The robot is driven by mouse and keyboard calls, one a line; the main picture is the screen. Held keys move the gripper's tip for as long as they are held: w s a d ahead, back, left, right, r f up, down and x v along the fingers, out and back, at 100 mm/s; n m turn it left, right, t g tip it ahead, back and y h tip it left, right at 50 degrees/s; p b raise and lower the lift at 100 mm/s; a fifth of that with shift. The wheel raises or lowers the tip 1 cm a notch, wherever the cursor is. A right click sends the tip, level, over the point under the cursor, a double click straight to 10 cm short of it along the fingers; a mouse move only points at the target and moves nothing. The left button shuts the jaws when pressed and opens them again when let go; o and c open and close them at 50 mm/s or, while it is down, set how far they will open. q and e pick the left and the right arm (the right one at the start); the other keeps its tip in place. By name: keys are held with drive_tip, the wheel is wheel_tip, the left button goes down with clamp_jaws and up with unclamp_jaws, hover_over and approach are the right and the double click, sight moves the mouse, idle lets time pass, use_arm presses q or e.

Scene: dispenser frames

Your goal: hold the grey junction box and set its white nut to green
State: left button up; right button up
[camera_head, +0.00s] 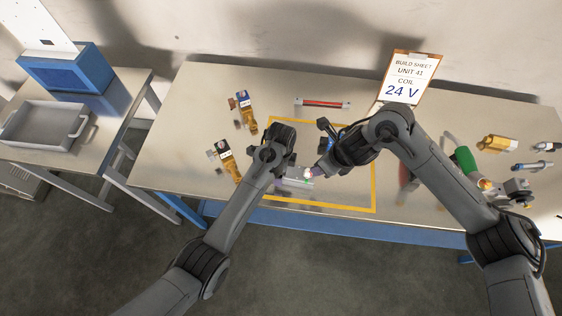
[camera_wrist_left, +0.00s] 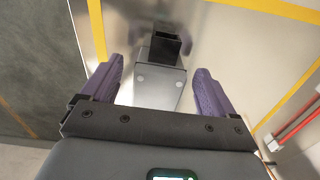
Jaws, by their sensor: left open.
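The grey junction box (camera_head: 297,183) lies on the table inside the yellow outline, largely hidden under my left wrist. In the left wrist view its grey face (camera_wrist_left: 158,88) lies between the two purple fingers of my left gripper (camera_wrist_left: 158,80). Those fingers are open, with a gap visible on each side. A small white piece, apparently the nut (camera_head: 308,173), shows at the box's right end. My right gripper (camera_head: 313,172) reaches that end from the right; its fingertips are too small to tell if they touch the nut or are closed. No green setting is readable.
A dark square-ended part (camera_wrist_left: 165,45) stands beyond the box. Yellow-brown tagged parts (camera_head: 226,160) lie left of the yellow outline (camera_head: 345,208). A red bar (camera_head: 322,103) lies behind it. The build sheet (camera_head: 404,80) stands at the back. A grey tray (camera_head: 42,125) is on the left bench.

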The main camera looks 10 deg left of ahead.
use_arm(q)
drive_tip(key=shift+f, duration=1.45)
drive_tip(key=c, duration=1.2)
